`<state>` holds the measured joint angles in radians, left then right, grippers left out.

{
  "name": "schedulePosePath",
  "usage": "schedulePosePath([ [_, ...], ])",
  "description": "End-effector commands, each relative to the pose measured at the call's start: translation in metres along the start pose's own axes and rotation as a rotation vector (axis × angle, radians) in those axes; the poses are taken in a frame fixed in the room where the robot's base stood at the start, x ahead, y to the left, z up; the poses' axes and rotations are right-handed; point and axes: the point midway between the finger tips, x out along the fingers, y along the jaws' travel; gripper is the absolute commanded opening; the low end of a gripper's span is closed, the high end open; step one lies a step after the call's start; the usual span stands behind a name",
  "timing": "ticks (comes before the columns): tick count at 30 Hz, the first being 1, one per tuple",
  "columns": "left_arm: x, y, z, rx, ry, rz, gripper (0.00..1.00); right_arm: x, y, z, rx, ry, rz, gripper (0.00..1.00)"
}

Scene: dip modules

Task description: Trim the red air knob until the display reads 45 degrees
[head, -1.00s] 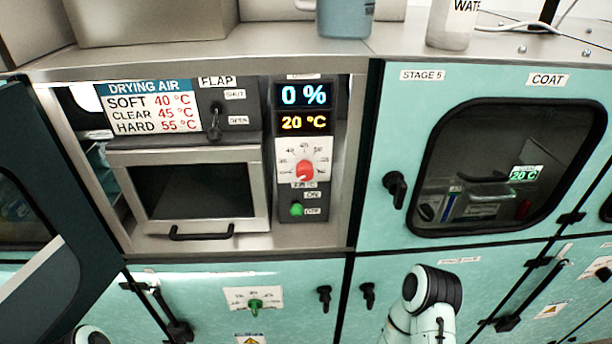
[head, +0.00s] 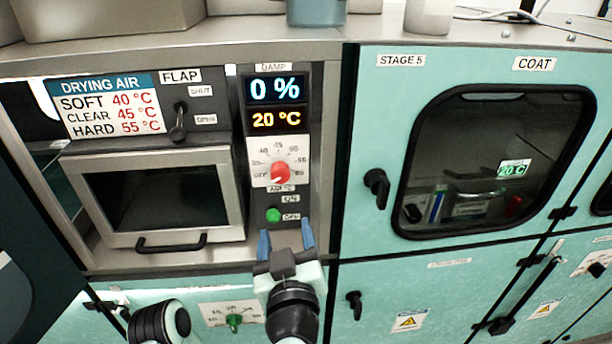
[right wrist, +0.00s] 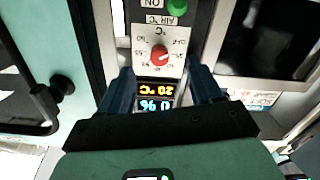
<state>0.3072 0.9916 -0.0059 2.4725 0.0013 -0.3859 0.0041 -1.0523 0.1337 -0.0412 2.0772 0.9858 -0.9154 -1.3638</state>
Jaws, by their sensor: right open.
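The red air knob (head: 280,173) sits on a white dial plate (head: 270,152) in the narrow control panel. Its white mark seems to point to the lower left, near OFF. The yellow display (head: 276,121) above it reads 20 °C. My right gripper (head: 285,238) is open and empty, below the knob and the green button. In the right wrist view the red knob (right wrist: 159,53) and the display (right wrist: 156,89) show upside down between the open fingers (right wrist: 162,84), apart from them. A joint of my left arm shows at lower left; its gripper is out of view.
A green button (head: 273,214) is just under the red knob. The flap lever (head: 178,122) and a handled drawer door (head: 160,195) are on the left. The Stage 5 coat door (head: 372,240) is on the right.

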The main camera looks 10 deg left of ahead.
Motion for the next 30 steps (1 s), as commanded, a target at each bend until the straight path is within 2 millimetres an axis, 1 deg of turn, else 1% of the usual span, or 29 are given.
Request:
schedulePosePath([
  [1,0.002,-0.001,0.001,-0.001,-0.002,-0.001,0.00,-0.010,-0.001,-0.013,0.005,0.021,0.000,0.65],
  [3,0.003,-0.002,0.002,-0.001,-0.003,-0.001,0.00,-0.016,0.001,-0.024,0.005,0.032,0.003,0.65],
  [5,0.002,-0.001,0.002,-0.001,-0.003,-0.001,0.00,-0.017,0.001,-0.028,0.003,0.037,0.005,0.65],
  [8,0.001,0.000,0.001,0.000,-0.002,0.000,0.00,-0.009,0.002,-0.029,0.002,0.036,0.007,0.65],
  [11,-0.002,0.001,-0.001,0.001,0.000,0.000,0.00,0.008,0.002,-0.029,0.000,0.036,0.007,0.65],
  [18,-0.012,0.007,-0.006,0.003,0.008,0.003,0.00,0.060,0.002,-0.031,-0.001,0.036,0.008,0.65],
  [21,-0.017,0.009,-0.009,0.005,0.012,0.005,0.00,0.080,0.002,-0.033,-0.001,0.037,0.007,0.65],
  [25,-0.021,0.012,-0.012,0.006,0.016,0.006,0.00,0.099,0.002,-0.033,-0.001,0.037,0.006,0.65],
  [30,-0.024,0.014,-0.014,0.007,0.019,0.007,0.00,0.113,0.002,-0.033,0.001,0.037,0.006,0.65],
])
